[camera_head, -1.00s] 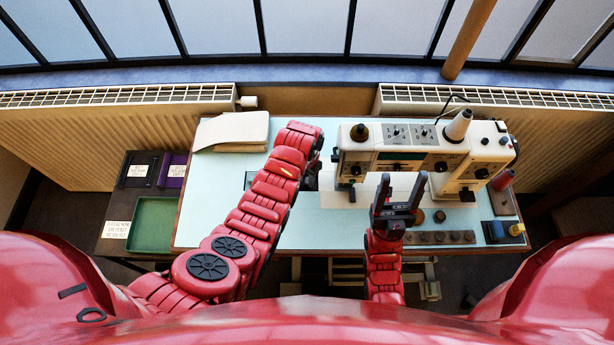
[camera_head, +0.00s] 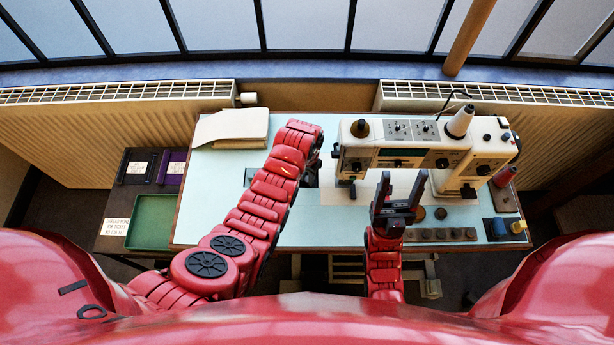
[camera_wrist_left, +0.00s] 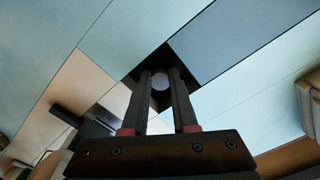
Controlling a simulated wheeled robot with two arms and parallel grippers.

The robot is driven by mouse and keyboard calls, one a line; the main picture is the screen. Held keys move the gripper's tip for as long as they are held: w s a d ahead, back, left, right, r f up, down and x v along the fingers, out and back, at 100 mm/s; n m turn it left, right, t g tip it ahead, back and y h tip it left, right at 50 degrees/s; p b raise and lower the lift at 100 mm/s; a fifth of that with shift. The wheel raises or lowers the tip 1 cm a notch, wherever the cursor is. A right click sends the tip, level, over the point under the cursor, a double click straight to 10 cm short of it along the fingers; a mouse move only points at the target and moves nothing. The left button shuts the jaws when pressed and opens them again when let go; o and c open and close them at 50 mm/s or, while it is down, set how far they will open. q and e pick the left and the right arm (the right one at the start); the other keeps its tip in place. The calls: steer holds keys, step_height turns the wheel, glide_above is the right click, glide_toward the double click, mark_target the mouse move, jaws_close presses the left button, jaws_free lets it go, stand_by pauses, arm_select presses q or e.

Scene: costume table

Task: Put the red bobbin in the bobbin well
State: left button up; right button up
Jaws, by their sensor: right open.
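My left gripper (camera_wrist_left: 160,90) is low over the table, left of the sewing machine's head end; its fingertips are mostly hidden by the arm in the head view. In the left wrist view its fingers are apart, and a pale round disc (camera_wrist_left: 160,82) shows between the tips, over a dark square opening (camera_wrist_left: 183,66). I cannot tell whether the disc is gripped, or whether it is the bobbin or part of the well. No red bobbin is plainly visible. My right gripper (camera_head: 402,190) is open and empty, fingers upward, in front of the sewing machine (camera_head: 415,150).
A red thread cone (camera_head: 503,176) stands right of the machine. A row of brown round pieces (camera_head: 440,235) and blue and yellow items (camera_head: 505,229) lie at the front right.

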arm_select(q)
steer(key=o, duration=0.5)
steer(key=shift+o, duration=0.2)
steer(key=shift+r, duration=0.1)
steer(key=shift+w+r, duration=0.15)
steer(key=shift+r, duration=0.25)
step_height(320, 180, up, 4)
steer(key=shift+f+b, duration=0.15)
steer(key=shift+b, duration=0.8)
step_height(320, 180, up, 5)
step_height(320, 180, up, 7)
steer(key=p, duration=0.8)
glide_above(307, 181)
steer(key=shift+w+r+p, duration=0.1)
steer(key=shift+r+p, duration=0.3)
steer(key=shift+p, duration=0.1)
